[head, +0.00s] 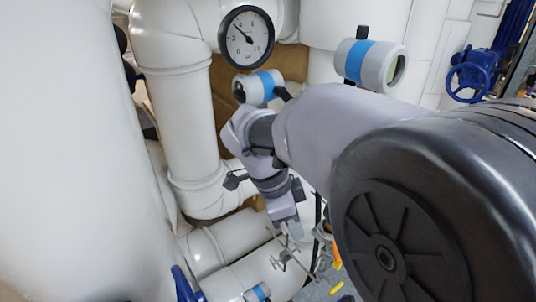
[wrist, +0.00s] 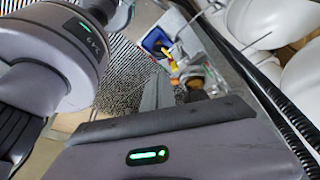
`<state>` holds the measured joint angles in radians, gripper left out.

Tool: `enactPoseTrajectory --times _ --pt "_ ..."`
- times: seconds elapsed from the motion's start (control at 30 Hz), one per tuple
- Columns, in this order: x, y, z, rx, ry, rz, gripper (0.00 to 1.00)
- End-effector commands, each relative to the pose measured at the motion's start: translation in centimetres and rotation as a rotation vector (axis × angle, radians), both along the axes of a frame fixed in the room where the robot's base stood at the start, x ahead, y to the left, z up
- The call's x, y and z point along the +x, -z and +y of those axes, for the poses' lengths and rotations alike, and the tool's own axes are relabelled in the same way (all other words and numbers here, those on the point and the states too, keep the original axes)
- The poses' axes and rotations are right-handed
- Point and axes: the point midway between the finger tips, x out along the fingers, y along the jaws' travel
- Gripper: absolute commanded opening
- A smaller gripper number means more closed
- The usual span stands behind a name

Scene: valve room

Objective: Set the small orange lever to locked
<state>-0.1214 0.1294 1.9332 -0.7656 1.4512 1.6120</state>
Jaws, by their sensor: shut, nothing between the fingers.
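My gripper (head: 294,230) hangs low in the middle of the head view, pointing down, with its fingers shut and nothing seen between them. A small orange-yellow piece (head: 336,255) shows to the right of and below the gripper, apart from it in the picture. I cannot tell for sure that it is the orange lever. In the wrist view, a small orange part (wrist: 194,74) shows beyond the grey gripper body, near a yellow handle (wrist: 168,56) on a blue part. Their lever positions are too small to read.
A large white pipe (head: 185,120) and a pressure gauge (head: 246,38) stand behind my arm. A thin metal fitting (head: 287,259) sits just below the gripper, near low white pipes (head: 225,243). A blue valve wheel (head: 472,76) is at the far right.

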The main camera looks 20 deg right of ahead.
Motion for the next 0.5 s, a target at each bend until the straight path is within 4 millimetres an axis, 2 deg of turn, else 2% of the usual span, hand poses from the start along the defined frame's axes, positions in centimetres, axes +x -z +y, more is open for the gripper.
enactPoseTrajectory --times 0.1,0.37,0.5 --pt "0.7 -0.2 -0.3 -0.035 0.064 -0.004 0.0" --pt "0.7 0.1 -0.3 -0.036 0.068 -0.005 0.0" --pt "0.5 1.3 -0.8 -0.036 0.069 -0.005 0.0"
